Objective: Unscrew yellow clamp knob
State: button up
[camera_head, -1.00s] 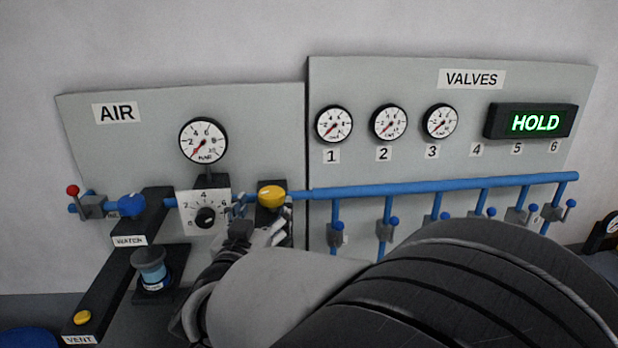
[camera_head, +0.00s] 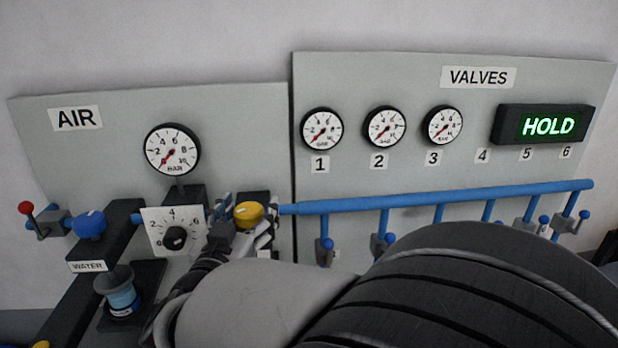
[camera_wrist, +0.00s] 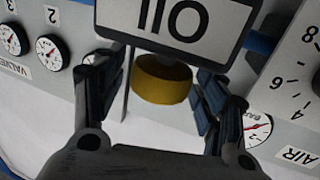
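The yellow knob (camera_head: 249,214) sits on a dark block at the left end of the blue pipe, and its lower side is partly hidden by my arm. In the wrist view the yellow knob (camera_wrist: 161,84) lies between the two fingers of my gripper (camera_wrist: 160,92). The fingers are spread, with a narrow gap showing on each side of the knob. In the head view my gripper (camera_head: 243,226) is around the knob, mostly hidden behind my own arm.
A blue pipe (camera_head: 430,196) with blue valve handles runs right. A dial plate (camera_head: 174,231), blue knob (camera_head: 89,224) and red-tipped lever (camera_head: 27,209) are left. The green display (camera_head: 548,125) reads HOLD.

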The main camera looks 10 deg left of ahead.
jog(key=c, duration=0.9)
jog(key=shift+y+b, duration=0.3)
